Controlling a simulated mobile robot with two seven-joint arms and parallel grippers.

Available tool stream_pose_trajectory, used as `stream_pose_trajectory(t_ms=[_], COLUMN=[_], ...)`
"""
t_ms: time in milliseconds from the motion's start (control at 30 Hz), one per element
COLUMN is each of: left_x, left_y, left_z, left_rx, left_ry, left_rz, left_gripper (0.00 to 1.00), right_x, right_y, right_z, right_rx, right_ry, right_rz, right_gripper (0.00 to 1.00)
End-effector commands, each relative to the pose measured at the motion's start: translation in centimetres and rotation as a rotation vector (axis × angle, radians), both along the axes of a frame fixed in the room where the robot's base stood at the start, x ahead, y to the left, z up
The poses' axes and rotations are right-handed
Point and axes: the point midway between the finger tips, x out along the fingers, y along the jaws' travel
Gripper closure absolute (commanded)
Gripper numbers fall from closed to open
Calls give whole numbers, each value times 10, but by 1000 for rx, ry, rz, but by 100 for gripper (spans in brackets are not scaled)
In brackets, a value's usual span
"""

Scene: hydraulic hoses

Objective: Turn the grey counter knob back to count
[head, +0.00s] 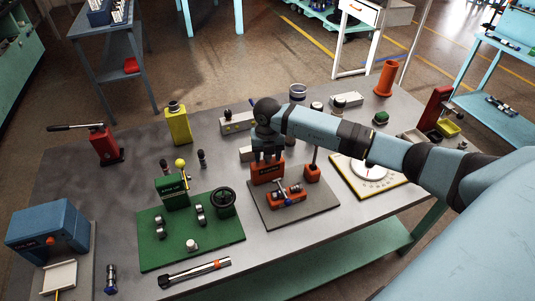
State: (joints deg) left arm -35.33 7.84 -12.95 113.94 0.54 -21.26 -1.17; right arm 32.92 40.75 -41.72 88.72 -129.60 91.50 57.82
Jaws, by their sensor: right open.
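My right gripper (267,157) comes in from the right and points down over an orange-red block (268,173). Its fingers are apart, and I cannot tell whether they touch the block. The block stands on a dark grey plate (315,224), with a smaller orange clamp-like part (286,196) in front of it. I cannot surely pick out the grey counter knob. A pale round knob (192,245) stands on the green board (152,258) at the left, well apart from my gripper. My left gripper is out of view.
The green board also carries a green box (173,193) with a yellow ball lever and a black handwheel (223,199). A torque wrench (195,272) lies in front. A white dial (369,172) lies under my right arm.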

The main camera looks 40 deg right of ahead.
Motion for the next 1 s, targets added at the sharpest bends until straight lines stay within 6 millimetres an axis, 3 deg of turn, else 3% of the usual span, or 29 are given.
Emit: stream_pose_trajectory(t_ms=[67, 200, 300, 667, 1000], left_x=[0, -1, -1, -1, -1], left_y=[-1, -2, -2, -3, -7], left_z=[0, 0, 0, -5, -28], left_rx=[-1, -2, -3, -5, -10], left_ry=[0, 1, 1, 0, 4], left_rz=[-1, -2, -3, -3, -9], left_gripper=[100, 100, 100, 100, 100], right_x=[0, 0, 0, 0, 0], right_y=[0, 0, 0, 0, -1], right_z=[0, 0, 0, -1, -3], right_rx=[0, 0, 0, 0, -2], right_ry=[0, 0, 0, 1, 0], right_rz=[0, 0, 0, 55, 299], right_gripper=[46, 78, 95, 95, 95])
